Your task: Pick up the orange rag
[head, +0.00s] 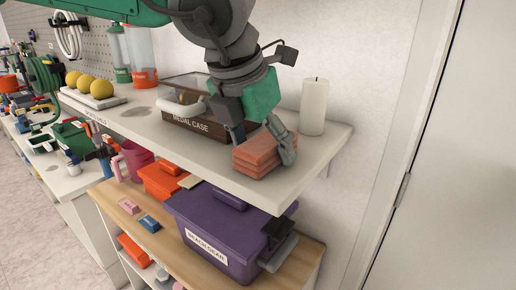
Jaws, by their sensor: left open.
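The orange rag (262,156) is folded into a layered block and lies near the front right edge of the upper white shelf (314,158). My left gripper (262,138) reaches down over it from above. Its fingers are spread, one at the rag's left rear side and one at its right side. The fingers are at or very close to the rag; I cannot tell whether they touch it. The right finger hides part of the rag's right end. My right gripper is not in view.
A brown medal case (186,123) stands just left of the rag, and a white candle (314,106) stands behind it to the right. Yellow balls (102,89) sit farther left. A purple bin (215,222) is below the shelf. A wall closes off the back.

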